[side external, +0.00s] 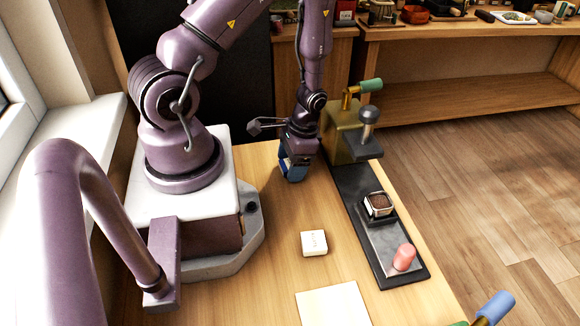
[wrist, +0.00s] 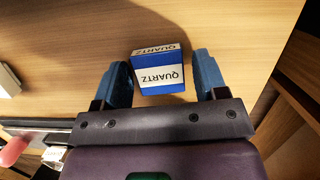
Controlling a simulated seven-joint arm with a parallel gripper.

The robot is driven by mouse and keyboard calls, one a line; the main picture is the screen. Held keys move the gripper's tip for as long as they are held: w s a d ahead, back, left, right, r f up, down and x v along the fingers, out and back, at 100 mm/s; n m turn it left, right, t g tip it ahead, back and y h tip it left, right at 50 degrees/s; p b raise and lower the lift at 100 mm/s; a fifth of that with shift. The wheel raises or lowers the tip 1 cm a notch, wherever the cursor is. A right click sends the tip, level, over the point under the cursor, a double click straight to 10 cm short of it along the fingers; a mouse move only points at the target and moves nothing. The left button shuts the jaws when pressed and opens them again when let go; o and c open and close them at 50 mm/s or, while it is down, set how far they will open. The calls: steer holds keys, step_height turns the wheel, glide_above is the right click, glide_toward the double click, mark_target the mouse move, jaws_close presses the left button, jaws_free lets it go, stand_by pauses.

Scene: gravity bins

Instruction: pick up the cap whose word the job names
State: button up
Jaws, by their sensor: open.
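A blue cap (wrist: 160,88) with white label bands reading QUARTZ, upside down in the picture, sits on the wooden table in the wrist view. My gripper (wrist: 161,66) is open, with one blue finger on each side of this cap. A gap shows at the right finger; the left finger is close to the cap, and I cannot tell if it touches. In the side external view my gripper (side external: 293,174) is low over the table, and the cap is hard to tell from the blue fingers. A cream cap (side external: 314,243) with small, unreadable lettering lies nearer the camera.
Right of my gripper stands an olive press (side external: 345,140) with a green-handled lever. Its dark base (side external: 382,235) holds a dark-filled holder (side external: 379,204) and a pink cylinder (side external: 404,257). A pale board (side external: 332,304) lies in front. Table around the cream cap is clear.

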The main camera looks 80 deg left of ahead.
steer(key=c, duration=0.9)
steer(key=shift+c, duration=0.3)
steer(key=shift+r, duration=0.4)
steer(key=shift+r, duration=0.65)
steer(key=shift+r, duration=0.1)
steer(key=shift+s+v, duration=0.2)
steer(key=shift+v, duration=0.6)
steer(key=shift+s+v, duration=0.2)
steer(key=shift+v, duration=0.55)
steer(key=shift+s+v, duration=0.15)
steer(key=shift+v, duration=0.65)
steer(key=shift+r, duration=0.1)
